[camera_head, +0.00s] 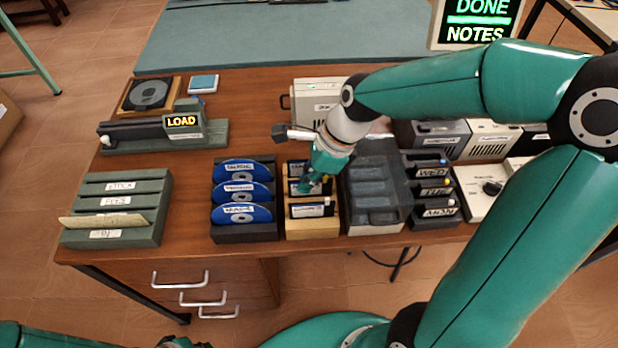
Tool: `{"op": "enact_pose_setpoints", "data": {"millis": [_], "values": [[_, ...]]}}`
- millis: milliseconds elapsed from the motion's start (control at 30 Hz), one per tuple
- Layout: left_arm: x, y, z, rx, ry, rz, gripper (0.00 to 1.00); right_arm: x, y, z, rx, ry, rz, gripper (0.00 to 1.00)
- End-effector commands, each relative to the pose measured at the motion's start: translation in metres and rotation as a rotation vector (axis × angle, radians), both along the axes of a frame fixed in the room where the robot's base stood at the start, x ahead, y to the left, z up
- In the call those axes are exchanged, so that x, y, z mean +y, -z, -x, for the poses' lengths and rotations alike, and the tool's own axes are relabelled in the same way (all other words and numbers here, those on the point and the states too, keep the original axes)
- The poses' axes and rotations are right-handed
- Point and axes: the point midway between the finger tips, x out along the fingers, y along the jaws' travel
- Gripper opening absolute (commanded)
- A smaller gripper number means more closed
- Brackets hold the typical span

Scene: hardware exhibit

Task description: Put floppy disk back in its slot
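A light wooden floppy rack (312,230) stands in the middle of the desk, with dark floppy disks in rows. The front floppy disk (306,211) has a white label and sits in the front slot. Another floppy disk (297,168) shows at the back, partly hidden. My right gripper (308,185) points down over the middle of the rack, at a labelled disk (294,188) there. Its fingers overlap that disk, and I cannot tell whether they grip it or how deep it sits. Of my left arm, only links show at the bottom left; its gripper is not visible.
A rack of blue discs (244,238) adjoins on the left, a dark grey slotted holder (376,229) on the right. Further right is a WED/TUE/MON rack (436,222). A green sorter (154,236) stands far left. A screen (475,22) reads DONE NOTES. Bare desk lies left of the discs.

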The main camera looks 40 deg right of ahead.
Motion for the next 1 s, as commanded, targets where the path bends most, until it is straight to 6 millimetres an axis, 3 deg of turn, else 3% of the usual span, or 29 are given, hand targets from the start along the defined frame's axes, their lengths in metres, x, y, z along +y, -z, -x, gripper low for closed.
{"op": "enact_pose_setpoints", "data": {"millis": [133, 333, 667, 1000], "values": [[0.0, 0.0, 0.0, 0.0, 0.0, 0.0, 0.0, 0.0, 0.0, 0.0, 0.0, 0.0, 0.0, 0.0], [0.0, 0.0, 0.0, 0.0, 0.0, 0.0, 0.0, 0.0, 0.0, 0.0, 0.0, 0.0, 0.0, 0.35], [0.0, -0.002, 0.0, 0.0, 0.0, 0.0, 0.0, 0.0, -0.002, 0.0, 0.0, -0.001, 0.0, 0.35], [0.0, -0.033, 0.0, 0.0, 0.0, 0.0, 0.0, 0.0, -0.033, 0.0, 0.0, -0.001, 0.0, 0.35]]}}
